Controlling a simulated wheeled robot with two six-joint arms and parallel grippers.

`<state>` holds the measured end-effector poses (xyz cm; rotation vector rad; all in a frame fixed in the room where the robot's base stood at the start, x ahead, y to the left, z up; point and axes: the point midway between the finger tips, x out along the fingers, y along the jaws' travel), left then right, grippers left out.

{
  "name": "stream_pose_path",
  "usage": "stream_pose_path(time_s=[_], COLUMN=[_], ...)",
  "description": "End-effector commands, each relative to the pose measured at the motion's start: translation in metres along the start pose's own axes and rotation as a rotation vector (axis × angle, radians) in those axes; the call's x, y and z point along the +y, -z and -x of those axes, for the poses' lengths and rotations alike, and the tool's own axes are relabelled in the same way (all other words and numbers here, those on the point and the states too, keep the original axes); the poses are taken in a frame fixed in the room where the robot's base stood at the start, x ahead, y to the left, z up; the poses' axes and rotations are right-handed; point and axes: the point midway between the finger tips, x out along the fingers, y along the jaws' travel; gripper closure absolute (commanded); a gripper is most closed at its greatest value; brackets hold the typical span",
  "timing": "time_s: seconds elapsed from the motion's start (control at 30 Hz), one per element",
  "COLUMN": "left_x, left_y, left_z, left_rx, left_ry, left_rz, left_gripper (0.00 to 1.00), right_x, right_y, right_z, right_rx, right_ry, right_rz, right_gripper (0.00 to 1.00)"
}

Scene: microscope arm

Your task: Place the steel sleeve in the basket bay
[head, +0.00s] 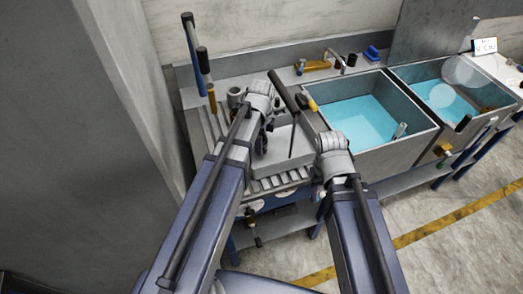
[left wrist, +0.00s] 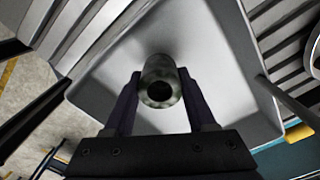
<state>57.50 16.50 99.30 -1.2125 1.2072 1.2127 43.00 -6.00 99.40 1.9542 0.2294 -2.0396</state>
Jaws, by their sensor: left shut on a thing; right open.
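The steel sleeve (left wrist: 161,72), a short grey mottled cylinder with a dark round bore, is between the fingers of my left gripper (left wrist: 160,100) in the left wrist view. That gripper is shut on it. Behind the sleeve is a pale grey, shallow tray-like bay (left wrist: 215,45) with a raised rim; whether the sleeve touches its floor I cannot tell. In the head view my left gripper (head: 262,142) is over the left part of this bay (head: 275,168), and the sleeve is not clear there. My right gripper (head: 332,150) is open beside the bay's right side, its fingers mostly hidden.
A grey cylinder (head: 235,97) stands behind my left wrist. A dark bar (head: 284,91) and a thin rod rise by the bay. Tall handled rods (head: 205,70) stand at left. A water-filled sink (head: 362,118) lies right, with a second tank (head: 452,95) beyond.

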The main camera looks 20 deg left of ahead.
Motion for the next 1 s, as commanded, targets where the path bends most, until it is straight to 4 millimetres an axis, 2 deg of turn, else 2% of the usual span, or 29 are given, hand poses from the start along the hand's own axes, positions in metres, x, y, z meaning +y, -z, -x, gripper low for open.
stream_pose_path(time_s=[0.03,0.1,0.53,0.57,0.8,1.0], left_x=[0.0000,0.0000,0.0000,0.0000,0.0000,0.0000], left_y=[0.0000,0.0000,0.0000,0.0000,0.0000,0.0000], left_z=[-0.0138,-0.0182,-0.0208,-0.0197,-0.0190,-0.0190], left_rx=[0.000,0.000,0.000,0.000,0.000,0.000], left_ry=[0.000,0.000,0.000,0.000,0.000,0.000], left_rz=[0.000,0.000,0.000,0.000,0.000,0.000], left_gripper=[1.00,1.00,1.00,0.42,0.15,0.14], right_x=[-0.0013,-0.0017,-0.0020,-0.0018,-0.0018,-0.0018], right_y=[0.0008,0.0011,0.0012,0.0012,0.0011,0.0011], right_z=[-0.0137,-0.0181,-0.0206,-0.0196,-0.0189,-0.0189], right_rx=[0.000,0.000,0.000,0.000,0.000,0.000], right_ry=[0.000,0.000,0.000,0.000,0.000,0.000], right_rz=[0.000,-0.001,-0.001,-0.001,-0.001,-0.001], right_gripper=[0.50,0.50,0.50,0.50,0.50,0.50])
